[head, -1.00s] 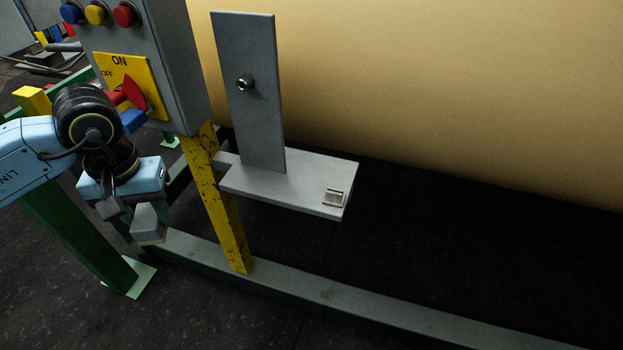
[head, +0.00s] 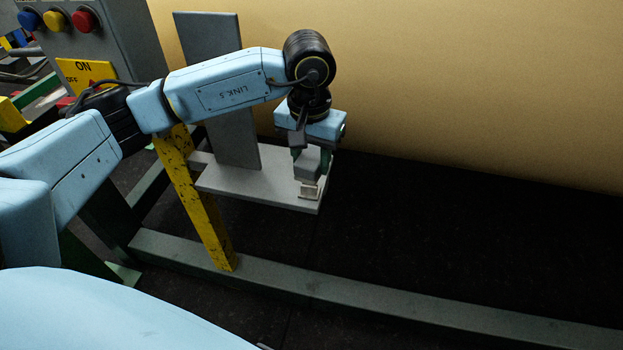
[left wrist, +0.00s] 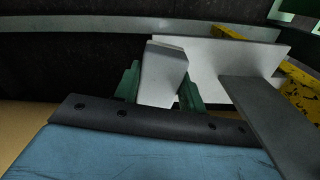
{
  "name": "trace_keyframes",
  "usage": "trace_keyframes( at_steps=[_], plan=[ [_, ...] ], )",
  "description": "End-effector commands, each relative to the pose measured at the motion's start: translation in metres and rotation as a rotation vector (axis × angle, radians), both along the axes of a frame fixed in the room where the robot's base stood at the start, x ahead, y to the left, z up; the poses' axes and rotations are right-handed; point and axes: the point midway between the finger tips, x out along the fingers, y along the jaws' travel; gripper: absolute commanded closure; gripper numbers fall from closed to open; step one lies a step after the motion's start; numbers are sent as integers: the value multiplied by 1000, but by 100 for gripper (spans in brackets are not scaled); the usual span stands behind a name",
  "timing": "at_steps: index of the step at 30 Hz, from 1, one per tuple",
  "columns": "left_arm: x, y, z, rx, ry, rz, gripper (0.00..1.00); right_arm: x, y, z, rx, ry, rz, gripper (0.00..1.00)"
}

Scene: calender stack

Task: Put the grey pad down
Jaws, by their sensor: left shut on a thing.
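The grey pad (head: 308,166) is a small light-grey block held in my left gripper (head: 310,158). In the left wrist view the pad (left wrist: 165,75) sits between the green fingers of the gripper (left wrist: 160,92), which are shut on its sides. In the head view the gripper points down over the right end of the light-grey shelf (head: 240,185). The pad is just above or at a small metal clip (head: 308,190) there; I cannot tell whether they touch. My right gripper is out of view.
An upright grey plate (head: 205,40) rises from the shelf, left of my gripper and partly behind my arm. A yellow post (head: 205,215) stands below. A control box with buttons (head: 75,35) is at upper left. A large tan wall or roll (head: 450,90) lies behind.

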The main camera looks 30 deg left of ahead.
Motion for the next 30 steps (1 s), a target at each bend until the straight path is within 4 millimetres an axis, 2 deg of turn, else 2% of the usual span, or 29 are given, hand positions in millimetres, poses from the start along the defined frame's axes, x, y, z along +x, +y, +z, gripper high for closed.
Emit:
trace_keyframes(
  at_steps=[1, 3, 6, 12, 19, 26, 30],
  plan=[
    [7, 10, 6, -4, 2, 32, 87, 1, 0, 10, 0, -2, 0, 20],
    [16, 24, 8, -4, 2, 70, 87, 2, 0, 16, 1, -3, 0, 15],
    [24, 44, 9, -3, 10, 118, 87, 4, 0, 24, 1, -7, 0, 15],
    [29, 67, 0, 3, 29, 174, 87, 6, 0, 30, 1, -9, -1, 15],
    [29, 69, -42, 3, 31, 179, 87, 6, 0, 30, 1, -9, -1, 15],
    [29, 69, -62, 3, 27, 179, 87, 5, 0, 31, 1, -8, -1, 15],
    [29, 69, -81, 3, 30, 179, 87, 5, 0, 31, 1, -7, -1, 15]
  ],
)
